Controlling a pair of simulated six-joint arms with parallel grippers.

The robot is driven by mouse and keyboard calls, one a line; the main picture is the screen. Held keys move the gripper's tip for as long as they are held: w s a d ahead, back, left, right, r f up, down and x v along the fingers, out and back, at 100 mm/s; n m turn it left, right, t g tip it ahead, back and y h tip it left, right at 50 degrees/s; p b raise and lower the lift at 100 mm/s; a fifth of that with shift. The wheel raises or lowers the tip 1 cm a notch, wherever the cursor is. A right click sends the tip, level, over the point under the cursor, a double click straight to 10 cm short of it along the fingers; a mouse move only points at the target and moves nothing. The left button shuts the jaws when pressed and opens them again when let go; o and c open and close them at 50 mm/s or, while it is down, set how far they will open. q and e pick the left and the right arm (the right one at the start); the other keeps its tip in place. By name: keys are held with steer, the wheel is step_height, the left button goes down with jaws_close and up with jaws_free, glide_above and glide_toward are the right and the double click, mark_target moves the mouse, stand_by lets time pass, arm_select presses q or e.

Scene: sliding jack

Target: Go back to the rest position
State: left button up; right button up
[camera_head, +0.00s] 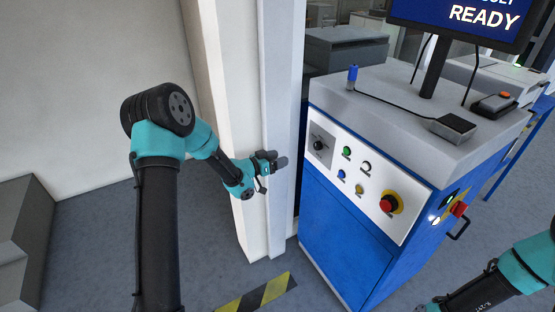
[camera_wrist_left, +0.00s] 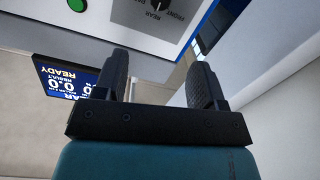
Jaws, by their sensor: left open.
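My left gripper (camera_head: 270,163) is in front of a white column (camera_head: 281,105) at the middle of the head view, left of the blue machine (camera_head: 345,240). In the left wrist view its two dark fingers (camera_wrist_left: 158,78) are apart with nothing between them. My right arm (camera_head: 500,280) enters at the lower right of the head view; its gripper's fingers are cut off or hidden at the bottom edge.
The machine has a panel with several coloured buttons and a red knob (camera_head: 387,204). A screen (camera_head: 470,20) reads READY above it. A black and yellow floor strip (camera_head: 256,294) lies below. Grey blocks (camera_head: 25,240) stand at the left.

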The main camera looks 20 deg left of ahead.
stand_by(0.3)
arm_select(q)
steer(key=s+d+f+n+g+y, duration=0.3)
steer(key=s+d+f+g, duration=0.15)
steer(key=s+f, duration=0.6)
steer(key=s+d+f+n+g+y, duration=0.2)
steer(key=s+d+f+g, duration=0.25)
steer(key=s+f, duration=0.65)
steer(key=s+d+f+g, duration=0.1)
steer(key=s+f+g, duration=0.1)
steer(key=s, duration=0.4)
steer(key=s+d+f+g, duration=0.1)
steer(key=s+g, duration=0.1)
steer(key=s, duration=0.4)
steer(key=shift+f+n+g, duration=0.35)
steer(key=shift+n+g, duration=0.05)
steer(key=shift+y, duration=0.3)
steer(key=shift+c, duration=0.4)
